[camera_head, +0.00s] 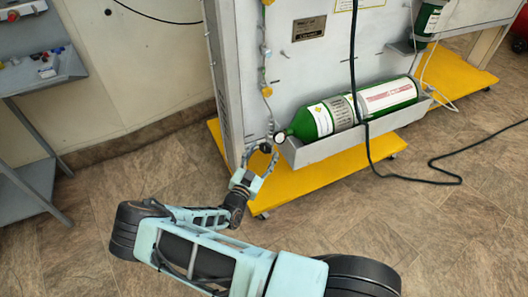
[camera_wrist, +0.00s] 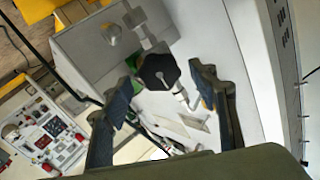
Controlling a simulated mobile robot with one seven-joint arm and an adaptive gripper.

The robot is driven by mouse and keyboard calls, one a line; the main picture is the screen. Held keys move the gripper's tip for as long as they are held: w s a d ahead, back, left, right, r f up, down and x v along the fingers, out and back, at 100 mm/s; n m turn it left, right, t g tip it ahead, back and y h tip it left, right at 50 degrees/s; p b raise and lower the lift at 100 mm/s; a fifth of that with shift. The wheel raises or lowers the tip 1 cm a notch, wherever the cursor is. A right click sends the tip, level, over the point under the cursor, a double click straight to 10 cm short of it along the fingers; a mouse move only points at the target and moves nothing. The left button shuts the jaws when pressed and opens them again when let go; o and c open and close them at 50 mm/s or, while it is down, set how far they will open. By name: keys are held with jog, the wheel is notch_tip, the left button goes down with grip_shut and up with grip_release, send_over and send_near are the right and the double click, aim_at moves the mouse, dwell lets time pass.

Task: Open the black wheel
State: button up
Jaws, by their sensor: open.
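My gripper (camera_wrist: 163,88) is open and holds nothing. In the head view my gripper (camera_head: 258,165) is at the lower left edge of the trainer panel, its fingers around the area of the black wheel (camera_head: 266,147). The wheel is small there and partly hard to make out against the fingers.
A green oxygen cylinder (camera_head: 345,109) lies in a grey tray (camera_head: 345,142) right of my gripper. The trainer panel (camera_head: 290,75) stands on a yellow base (camera_head: 345,168). A black cable (camera_head: 368,140) hangs in front. A grey shelf (camera_head: 45,85) is at left; the near floor is clear.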

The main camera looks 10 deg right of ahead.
jog(key=shift+w+d, duration=0.35)
jog(key=shift+w, duration=0.2)
jog(key=c, duration=1.2)
jog(key=shift+o, duration=0.2)
